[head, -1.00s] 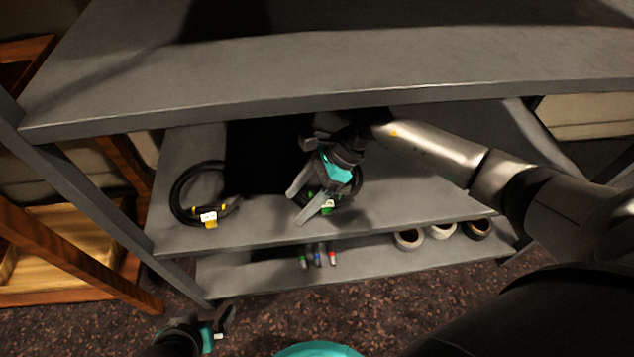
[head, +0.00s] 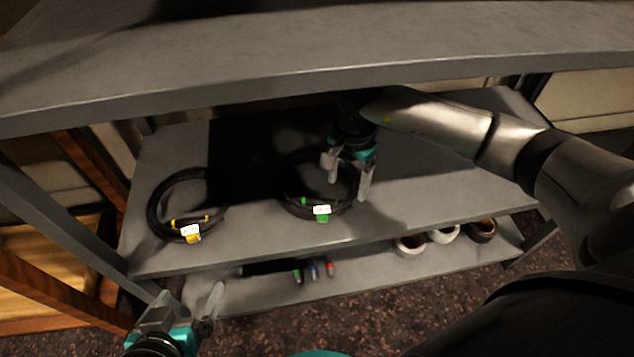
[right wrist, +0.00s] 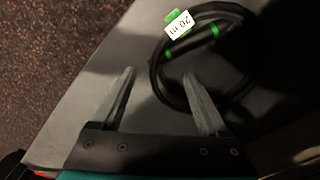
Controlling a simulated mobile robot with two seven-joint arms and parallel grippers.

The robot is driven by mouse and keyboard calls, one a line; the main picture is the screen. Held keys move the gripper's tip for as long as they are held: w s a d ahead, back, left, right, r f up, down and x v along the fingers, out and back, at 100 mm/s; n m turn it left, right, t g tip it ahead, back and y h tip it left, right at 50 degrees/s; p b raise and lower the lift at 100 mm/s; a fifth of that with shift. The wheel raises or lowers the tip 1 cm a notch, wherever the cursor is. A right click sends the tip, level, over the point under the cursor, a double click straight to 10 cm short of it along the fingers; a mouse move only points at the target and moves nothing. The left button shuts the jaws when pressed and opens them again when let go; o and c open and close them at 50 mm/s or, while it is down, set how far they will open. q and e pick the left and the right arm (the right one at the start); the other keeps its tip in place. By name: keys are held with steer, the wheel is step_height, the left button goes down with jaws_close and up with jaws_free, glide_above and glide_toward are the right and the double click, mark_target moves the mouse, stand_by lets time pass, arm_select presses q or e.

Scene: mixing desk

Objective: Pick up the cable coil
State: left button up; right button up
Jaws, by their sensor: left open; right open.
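A black cable coil with green bands and a white-and-green tag (head: 322,211) lies on the middle shelf. It also shows in the right wrist view (right wrist: 153,72), its tag reading 20 m. A second black coil with yellow bands and a yellow tag (head: 152,215) lies to its left on the same shelf. My right gripper (head: 347,190) is open above the green-banded coil's right side. In the right wrist view its fingers (right wrist: 160,88) are apart, the right one overlapping the coil's near edge. My left gripper (head: 192,296) is open and empty, low in front of the shelves.
The upper shelf board (head: 330,76) spans above the coils, close over my right arm. The lower shelf (head: 225,288) holds several tape rolls (head: 445,234) and small connectors with coloured ends (head: 314,270). A wooden frame (head: 45,285) stands at left.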

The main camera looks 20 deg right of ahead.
mark_target(346, 195)
steer(key=shift+f+b, duration=0.5)
steer(key=shift+f, duration=0.2)
steer(key=shift+w+f+b, duration=0.1)
steer(key=shift+f+b, duration=0.3)
steer(key=shift+f, duration=0.2)
steer(key=shift+d+f+b, duration=0.1)
steer(key=shift+f+b, duration=0.3)
steer(key=shift+f, duration=0.2)
arm_select(q)
steer(key=shift+w+d+r+t+h+b, duration=0.15)
steer(key=shift+d+r+t+h, duration=0.35)
steer(key=shift+d+t, duration=0.4)
steer(key=shift+w+d+r+t+h+b, duration=0.1)
steer(key=shift+d+r+t+h, duration=0.3)
steer(key=shift+d+t+h, duration=0.4)
steer(key=shift+w+d+r+t+h+b, duration=0.15)
steer(key=shift+d+r+t+h, duration=0.3)
steer(key=shift+d+t, duration=0.6)
arm_select(e)
steer(key=shift+f, duration=0.75)
arm_select(q)
steer(key=shift+s+a+n+t+y, duration=0.1)
steer(key=shift+a+n+t+y, duration=0.05)
steer(key=shift+n+t+y, duration=0.15)
arm_select(e)
steer(key=shift+c, duration=0.2)
jaws_close()
steer(key=shift+w+r, duration=0.1)
